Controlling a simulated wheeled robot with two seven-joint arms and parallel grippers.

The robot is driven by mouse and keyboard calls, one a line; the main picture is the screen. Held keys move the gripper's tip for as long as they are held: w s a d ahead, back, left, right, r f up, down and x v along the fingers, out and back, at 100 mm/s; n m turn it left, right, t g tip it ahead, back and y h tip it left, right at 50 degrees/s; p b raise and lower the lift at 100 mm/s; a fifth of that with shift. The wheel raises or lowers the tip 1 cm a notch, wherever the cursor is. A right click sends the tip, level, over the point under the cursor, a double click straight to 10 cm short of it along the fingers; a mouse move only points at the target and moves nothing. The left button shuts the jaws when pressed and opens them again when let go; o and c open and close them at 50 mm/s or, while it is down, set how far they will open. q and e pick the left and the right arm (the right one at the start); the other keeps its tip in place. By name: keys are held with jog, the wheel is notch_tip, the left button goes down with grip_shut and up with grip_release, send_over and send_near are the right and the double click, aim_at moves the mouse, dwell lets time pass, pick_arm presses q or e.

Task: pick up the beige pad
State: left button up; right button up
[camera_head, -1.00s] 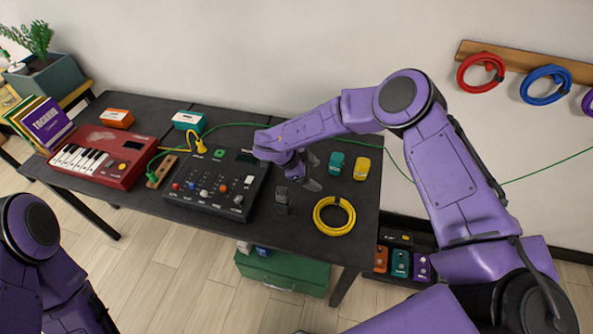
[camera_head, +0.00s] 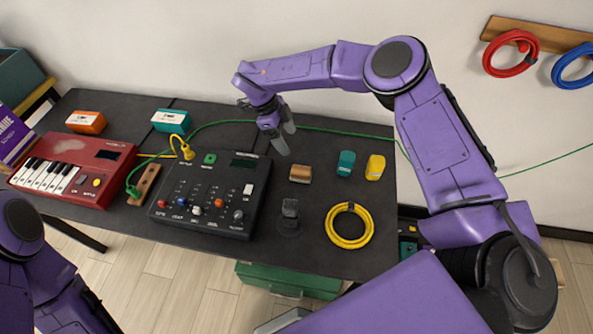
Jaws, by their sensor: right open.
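The beige pad (camera_head: 300,173) looks like a small tan block with a darker front. It lies on the black table, right of the black mixer and left of the teal block. My right gripper (camera_head: 284,142) points down, just behind and left of the pad, apart from it. Its fingers are open, with nothing seen between them. My left arm shows at the lower left, but its gripper is out of view.
On the table (camera_head: 302,247) are a black mixer (camera_head: 250,205), a dark stand (camera_head: 289,216), a yellow cable coil (camera_head: 349,242), a teal block (camera_head: 346,163) and a yellow block (camera_head: 375,167). A green cable (camera_head: 330,129) runs behind the pad.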

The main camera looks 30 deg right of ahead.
pick_arm(q)
notch_tip(320, 180, down, 5)
jog(key=b, duration=0.4)
pick_arm(e)
send_near(300, 170)
jog(key=r, duration=0.1)
jog(key=p+x, duration=0.4)
jog(key=x, duration=0.5)
jog(key=shift+w, duration=0.1)
jog(key=shift+d+f, duration=0.15)
jog(key=shift+f, duration=0.3)
pick_arm(q)
notch_tip(300, 170, up, 4)
jog(key=shift+r, duration=0.25)
pick_arm(e)
jog(key=c, duration=1.1)
